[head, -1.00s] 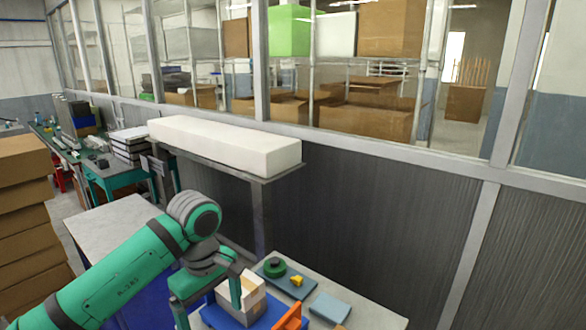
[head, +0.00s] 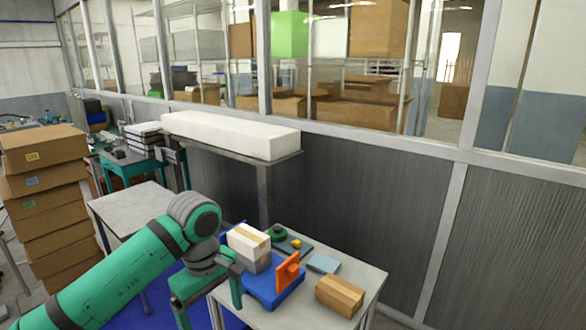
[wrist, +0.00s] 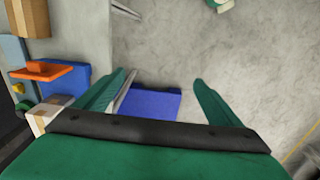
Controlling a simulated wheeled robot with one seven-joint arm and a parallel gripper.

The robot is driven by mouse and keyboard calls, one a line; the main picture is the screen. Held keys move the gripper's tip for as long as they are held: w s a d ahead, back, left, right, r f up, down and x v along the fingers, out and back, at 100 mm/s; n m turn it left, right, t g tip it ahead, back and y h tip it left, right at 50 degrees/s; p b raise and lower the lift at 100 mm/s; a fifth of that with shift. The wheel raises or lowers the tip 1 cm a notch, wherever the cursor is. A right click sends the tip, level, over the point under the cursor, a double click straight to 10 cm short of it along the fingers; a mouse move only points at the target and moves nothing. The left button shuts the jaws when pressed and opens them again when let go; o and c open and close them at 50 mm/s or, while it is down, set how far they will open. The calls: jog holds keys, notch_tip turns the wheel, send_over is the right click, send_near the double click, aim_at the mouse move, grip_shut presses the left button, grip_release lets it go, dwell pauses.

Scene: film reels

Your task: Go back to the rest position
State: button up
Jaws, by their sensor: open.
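My gripper (head: 212,306) hangs open and empty to the left of the small table's goods in the head view. In the wrist view my gripper (wrist: 158,88) has its two green fingers wide apart, with floor and part of a blue surface between and beyond them. A white box with a tan strip (head: 248,241) sits on the table, right of the fingers and apart from them. It also shows in the wrist view (wrist: 48,114), left of the left finger.
The grey table (head: 366,288) also bears a blue bin (head: 272,290), an orange part (head: 288,272), a green reel (head: 279,234), a yellow piece (head: 295,243), a blue-grey pad (head: 322,263) and a cardboard box (head: 340,295). A white block (head: 230,133) lies on a shelf behind. Cartons (head: 45,190) stand left.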

jog(key=w+d+f+m+t+h, duration=0.1)
jog(key=w+d+f+t+h, duration=0.2)
jog(key=d, duration=0.8)
jog(key=w+d+f+m+t+h, duration=0.1)
jog(key=w+d+t+h, duration=0.3)
jog(key=d, duration=0.8)
jog(key=w+d+f+m+t+h, duration=0.2)
jog(key=d+t+h, duration=0.25)
jog(key=d, duration=0.65)
jog(key=s+a+f+n+t+y, duration=0.2)
jog(key=s+a+f+y, duration=0.25)
jog(key=s+f, duration=0.55)
jog(key=s+a+f+n+t+y, duration=0.1)
jog(key=s+a+f+t+y, duration=0.3)
jog(key=s+f, duration=0.6)
jog(key=s+a+r+m+g+y, duration=0.1)
jog(key=s+a+m, duration=0.3)
jog(key=s, duration=0.8)
jog(key=s+a+r+m+g+y, duration=0.1)
jog(key=s+a+m, duration=0.3)
jog(key=s, duration=0.8)
jog(key=shift+a+r+m+y, duration=0.4)
jog(key=shift+r+m+y, duration=0.2)
jog(key=shift+m, duration=0.1)
